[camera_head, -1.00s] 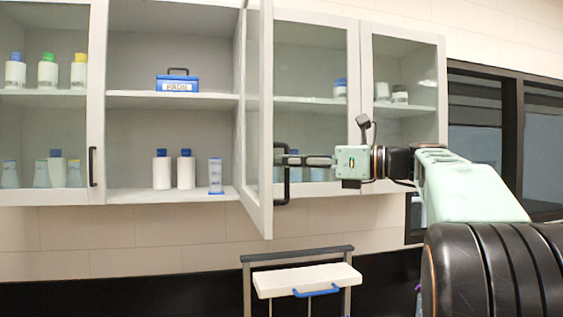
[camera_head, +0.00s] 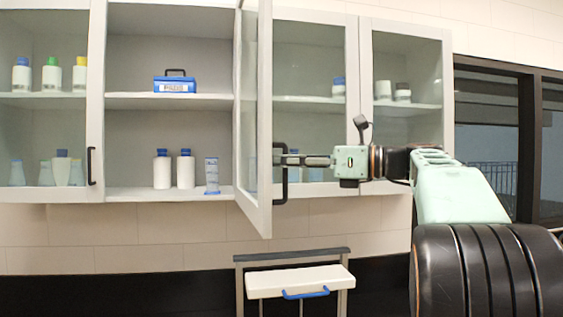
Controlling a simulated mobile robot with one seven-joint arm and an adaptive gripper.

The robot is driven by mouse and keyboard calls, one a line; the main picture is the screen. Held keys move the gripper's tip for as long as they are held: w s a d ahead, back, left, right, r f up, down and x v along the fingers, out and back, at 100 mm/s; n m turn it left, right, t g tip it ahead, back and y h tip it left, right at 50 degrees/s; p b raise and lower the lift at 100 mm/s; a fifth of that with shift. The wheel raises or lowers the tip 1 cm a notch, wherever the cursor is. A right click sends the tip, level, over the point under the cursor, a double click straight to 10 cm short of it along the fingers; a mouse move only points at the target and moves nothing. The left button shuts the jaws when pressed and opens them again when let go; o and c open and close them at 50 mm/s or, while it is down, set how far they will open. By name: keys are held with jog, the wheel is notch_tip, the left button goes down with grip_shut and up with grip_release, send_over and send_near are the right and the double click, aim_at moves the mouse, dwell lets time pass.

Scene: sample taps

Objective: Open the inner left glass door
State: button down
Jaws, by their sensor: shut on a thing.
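The inner left glass door (camera_head: 265,120) stands swung open, about square to the cabinet front, seen nearly edge-on. Its black bar handle (camera_head: 284,185) is on the door's outer side, facing right. My gripper (camera_head: 281,160) reaches in from the right and is shut on this handle. The fingers point left, and their tips are partly hidden at the handle. The open compartment (camera_head: 130,130) shows a blue box labelled PADS (camera_head: 175,82) on the upper shelf. Two white bottles with blue caps (camera_head: 162,169) and a blue and clear item (camera_head: 212,176) stand below.
A shut glass door (camera_head: 97,150) with a black handle is at the left, with several bottles behind it. Shut glass doors (camera_head: 312,70) are at the right. A white cart (camera_head: 300,281) stands below the open door. A dark-framed window (camera_head: 487,140) is far right.

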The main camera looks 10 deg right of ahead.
jog(key=shift+d+f, duration=0.1)
jog(key=shift+d, duration=0.05)
dwell(0.4)
jog(key=c, duration=2.3)
grip_release()
jog(key=shift+s, duration=0.1)
jog(key=shift+c, duration=0.2)
jog(key=shift+d, duration=0.1)
jog(key=v, duration=1.2)
